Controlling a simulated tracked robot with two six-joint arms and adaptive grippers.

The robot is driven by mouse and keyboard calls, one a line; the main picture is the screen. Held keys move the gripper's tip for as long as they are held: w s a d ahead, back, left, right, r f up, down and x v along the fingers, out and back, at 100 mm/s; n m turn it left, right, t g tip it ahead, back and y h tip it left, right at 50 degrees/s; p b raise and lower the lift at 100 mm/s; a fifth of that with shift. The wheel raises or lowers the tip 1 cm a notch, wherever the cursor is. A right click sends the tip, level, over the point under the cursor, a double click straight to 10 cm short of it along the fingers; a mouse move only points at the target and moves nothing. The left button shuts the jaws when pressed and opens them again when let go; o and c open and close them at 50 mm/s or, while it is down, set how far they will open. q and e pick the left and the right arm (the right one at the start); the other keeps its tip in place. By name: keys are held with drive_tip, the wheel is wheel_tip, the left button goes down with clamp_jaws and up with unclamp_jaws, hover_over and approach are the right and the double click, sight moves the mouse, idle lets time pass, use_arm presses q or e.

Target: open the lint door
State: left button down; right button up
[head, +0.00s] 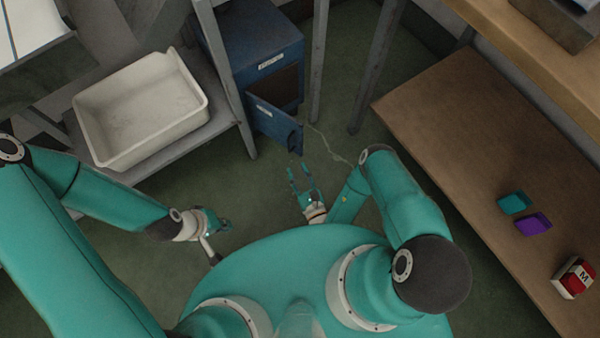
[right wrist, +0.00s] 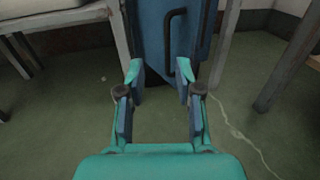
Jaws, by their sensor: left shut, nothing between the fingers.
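The lint door (head: 270,122) is a blue panel with a pale label, low on the blue cabinet (head: 262,40). It stands ajar, and a dark opening shows behind it. In the right wrist view the blue door (right wrist: 155,40) has a black bar handle (right wrist: 172,42). My right gripper (head: 301,177) is open and empty, in front of the door and apart from it. Its spread fingers also show in the right wrist view (right wrist: 158,72), with the handle beyond them. My left gripper (head: 226,226) is shut and empty, off to the left near my base.
A white tub (head: 140,110) sits on a grey shelf left of the cabinet. Grey legs (head: 320,60) stand beside the cabinet. A brown bench (head: 450,130) at right holds teal, purple and red-white items. A pale line crosses the green floor.

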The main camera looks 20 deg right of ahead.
drive_tip(key=shift+s, duration=0.9)
